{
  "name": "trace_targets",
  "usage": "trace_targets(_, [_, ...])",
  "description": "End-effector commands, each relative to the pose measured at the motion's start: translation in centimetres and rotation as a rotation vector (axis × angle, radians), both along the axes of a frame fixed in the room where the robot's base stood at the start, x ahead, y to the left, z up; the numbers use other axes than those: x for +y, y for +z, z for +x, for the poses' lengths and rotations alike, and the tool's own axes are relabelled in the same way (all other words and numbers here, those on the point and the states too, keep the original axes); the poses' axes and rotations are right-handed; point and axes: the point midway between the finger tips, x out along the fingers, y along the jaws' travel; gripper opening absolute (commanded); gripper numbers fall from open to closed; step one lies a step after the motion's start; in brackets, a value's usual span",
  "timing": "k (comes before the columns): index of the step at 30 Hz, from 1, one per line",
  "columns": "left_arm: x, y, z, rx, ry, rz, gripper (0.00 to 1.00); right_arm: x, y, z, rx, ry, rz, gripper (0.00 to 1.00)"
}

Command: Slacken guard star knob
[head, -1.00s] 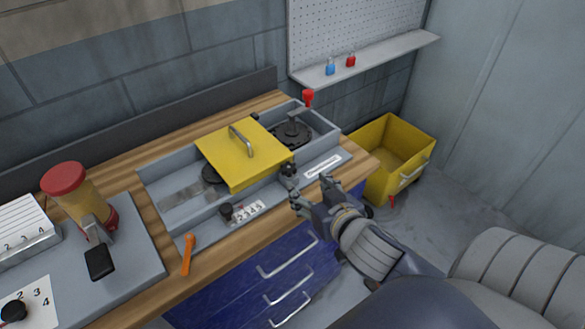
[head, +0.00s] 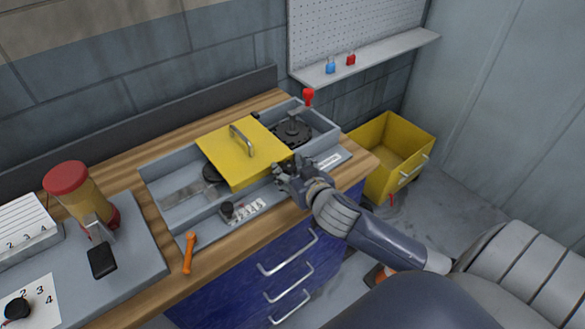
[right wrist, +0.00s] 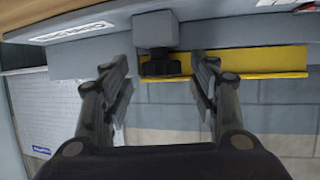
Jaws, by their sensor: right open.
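The yellow guard (head: 226,148) with its metal handle lies over the middle of the grey runout trough (head: 172,208). In the right wrist view, the black star knob (right wrist: 160,67) sits under a grey block, in front of the yellow guard (right wrist: 265,60). My right gripper (head: 284,171) is open at the guard's front right corner. It hides most or all of the knob in the head view. In the right wrist view, its two fingers stand on either side of the knob with gaps. I cannot tell how deep the knob sits between them. My left gripper is out of view.
A red-knobbed lever (head: 308,96) rises at the trough's back right. A small black knob (head: 227,209) and number plate are on its front wall. An orange tool (head: 188,253) lies at the front edge. A yellow bin (head: 383,165) stands right of the bench.

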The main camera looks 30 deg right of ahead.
Motion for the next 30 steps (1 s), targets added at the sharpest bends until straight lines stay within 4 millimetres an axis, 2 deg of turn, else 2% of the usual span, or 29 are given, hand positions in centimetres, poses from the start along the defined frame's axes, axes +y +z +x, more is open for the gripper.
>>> trace_targets(6, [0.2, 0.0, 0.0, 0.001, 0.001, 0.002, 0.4, 0.0, 0.0, 0.0, 0.0, 0.0, 0.0, 0.55])
trace_targets(8, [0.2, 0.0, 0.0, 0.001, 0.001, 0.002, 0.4, 0.0, 0.0, 0.0, 0.0, 0.0, 0.0, 0.44])
trace_targets(12, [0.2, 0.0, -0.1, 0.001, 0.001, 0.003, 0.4, 0.0, 0.0, 0.0, 0.0, 0.0, 0.0, 0.12])
trace_targets(23, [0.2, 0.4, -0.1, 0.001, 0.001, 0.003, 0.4, -0.1, 0.0, -0.1, 0.003, 0.033, -0.002, 0.11])
trace_targets(30, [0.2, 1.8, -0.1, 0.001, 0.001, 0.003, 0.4, -0.5, 0.2, -0.1, 0.005, 0.162, -0.004, 0.11])
